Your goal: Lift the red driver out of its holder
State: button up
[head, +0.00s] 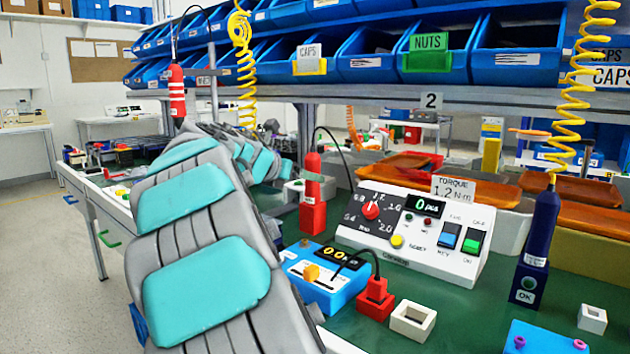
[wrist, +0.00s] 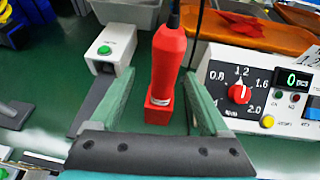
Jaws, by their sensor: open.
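The red driver (head: 312,168) stands upright in its red holder (head: 312,215) on the green bench, just past my arm in the head view. In the wrist view the driver (wrist: 168,62) is near the middle, with its holder (wrist: 158,112) at its foot and a dark cable at its top. My gripper (wrist: 160,82) is open, with one green finger on each side of the driver. A gap shows on both sides, so the fingers do not appear to touch it. In the head view my arm hides most of the gripper.
A white control box (head: 415,230) with a red dial (head: 371,210) stands close on the right. A small box with a green button (wrist: 104,50) is on the left. A blue counter box (head: 325,275) sits in front. Another red driver (head: 177,95) hangs at the left.

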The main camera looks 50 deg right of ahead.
aim_at(319, 184)
jog(key=x, duration=0.4)
jog(key=f+x, duration=0.1)
jog(key=x, duration=0.2)
jog(key=shift+s+a, duration=0.15)
jog(key=shift+s, duration=0.2)
jog(key=shift+a, duration=0.1)
grip_shut()
jog(key=shift+r, duration=0.1)
dwell(0.3)
